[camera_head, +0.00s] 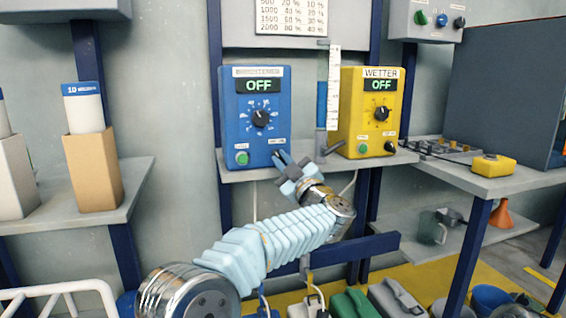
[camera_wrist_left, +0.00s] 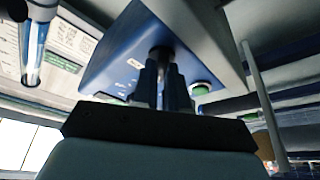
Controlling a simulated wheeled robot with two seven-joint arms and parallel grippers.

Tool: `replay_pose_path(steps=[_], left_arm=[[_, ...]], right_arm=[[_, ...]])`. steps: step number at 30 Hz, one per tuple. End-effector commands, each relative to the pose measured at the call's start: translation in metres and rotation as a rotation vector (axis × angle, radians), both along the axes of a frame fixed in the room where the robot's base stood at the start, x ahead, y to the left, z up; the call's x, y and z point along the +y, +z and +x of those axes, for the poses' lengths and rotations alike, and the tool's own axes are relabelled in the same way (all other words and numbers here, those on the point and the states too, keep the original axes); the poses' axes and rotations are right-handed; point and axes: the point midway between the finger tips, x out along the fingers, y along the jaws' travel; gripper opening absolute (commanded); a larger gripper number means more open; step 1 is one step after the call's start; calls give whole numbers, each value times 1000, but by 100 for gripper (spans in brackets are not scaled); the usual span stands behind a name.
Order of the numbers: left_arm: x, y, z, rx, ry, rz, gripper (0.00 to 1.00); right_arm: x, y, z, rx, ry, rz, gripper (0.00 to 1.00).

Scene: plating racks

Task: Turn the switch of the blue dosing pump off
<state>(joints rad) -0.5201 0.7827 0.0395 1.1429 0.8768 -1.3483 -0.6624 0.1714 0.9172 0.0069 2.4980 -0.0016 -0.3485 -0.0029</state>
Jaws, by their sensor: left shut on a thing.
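The blue dosing pump (camera_head: 240,108) stands on a grey shelf, and its display (camera_head: 264,85) reads OFF. It has a large black dial (camera_head: 260,118) in the middle and a green button (camera_head: 242,158) at the lower left. My left gripper (camera_head: 280,157) is at the pump's lower right corner, over the spot of the switch, and hides it in the head view. In the left wrist view the fingers (camera_wrist_left: 163,85) are shut on the dark switch (camera_wrist_left: 161,52) on the blue front. The switch's exact angle cannot be told. My right gripper is not in view.
A yellow pump (camera_head: 350,108) labelled WETTER stands to the right, its display also OFF. A clear measuring tube (camera_head: 333,90) with blue liquid stands between the pumps.

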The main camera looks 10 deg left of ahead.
Motion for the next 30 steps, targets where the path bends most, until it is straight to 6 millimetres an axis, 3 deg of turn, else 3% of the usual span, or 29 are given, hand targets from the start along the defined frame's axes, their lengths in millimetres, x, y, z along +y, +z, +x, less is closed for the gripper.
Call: replay_pose_path(steps=[5,6,11,22,30], left_arm=[[0,-1,0,1,0,-2,0],[0,-1,0,1,0,-2,14],[0,-1,0,1,0,-2,38],[-4,-3,-5,1,-2,0,38],[-37,-21,-48,2,-5,0,38]], right_arm=[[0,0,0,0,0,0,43],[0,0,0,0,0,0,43],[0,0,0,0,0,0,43],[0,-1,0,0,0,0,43],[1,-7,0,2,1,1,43]])
